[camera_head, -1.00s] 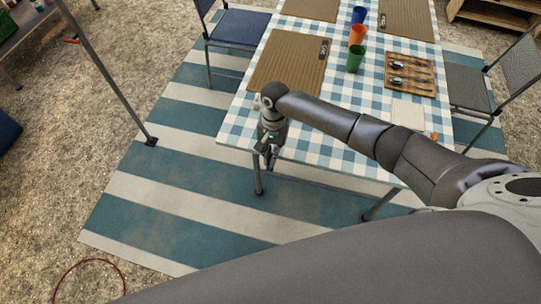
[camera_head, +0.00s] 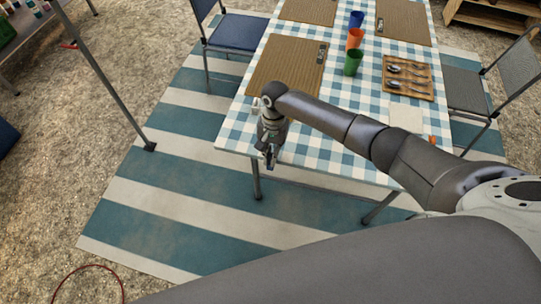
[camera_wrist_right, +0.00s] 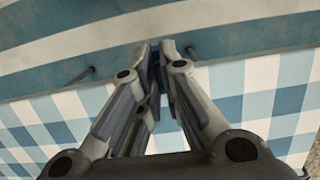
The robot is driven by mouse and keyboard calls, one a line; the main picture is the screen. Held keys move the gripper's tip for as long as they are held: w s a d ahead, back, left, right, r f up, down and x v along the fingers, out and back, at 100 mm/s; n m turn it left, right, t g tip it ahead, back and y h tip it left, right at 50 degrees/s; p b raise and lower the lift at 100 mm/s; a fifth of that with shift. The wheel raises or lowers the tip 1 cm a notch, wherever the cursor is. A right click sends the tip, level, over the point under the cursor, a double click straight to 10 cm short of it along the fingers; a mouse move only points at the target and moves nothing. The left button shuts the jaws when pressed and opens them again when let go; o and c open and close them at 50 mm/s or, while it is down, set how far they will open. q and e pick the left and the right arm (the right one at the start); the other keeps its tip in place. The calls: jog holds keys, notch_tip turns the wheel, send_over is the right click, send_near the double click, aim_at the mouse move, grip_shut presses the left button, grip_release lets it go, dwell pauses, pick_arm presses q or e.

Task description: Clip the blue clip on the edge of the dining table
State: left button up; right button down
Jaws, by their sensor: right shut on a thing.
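The dining table (camera_head: 330,158) has a blue and white checked cloth. It also shows in the right wrist view (camera_wrist_right: 255,100). My right gripper (camera_head: 268,160) points down by the table's near edge, toward the left corner. In the right wrist view its fingers (camera_wrist_right: 160,52) close around a small dark blue piece, the blue clip (camera_wrist_right: 157,66), mostly hidden between the fingertips. The fingertips show close to the cloth's edge. I cannot tell whether the clip touches the table. My left gripper is out of view.
On the table are brown placemats (camera_head: 287,66), blue, green (camera_head: 352,63) and orange cups, a wooden cutlery tray (camera_head: 408,92) and a pale napkin (camera_head: 405,117). Chairs stand at both sides, including a blue one (camera_head: 236,30). The striped mat (camera_head: 180,165) is clear at left.

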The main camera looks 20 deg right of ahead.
jog(key=shift+w+d, duration=0.45)
jog(key=shift+w, duration=0.2)
jog(key=shift+w+d, duration=0.1)
jog(key=shift+w, duration=0.1)
dwell(0.3)
dwell(0.4)
jog(key=c, duration=1.5)
grip_release()
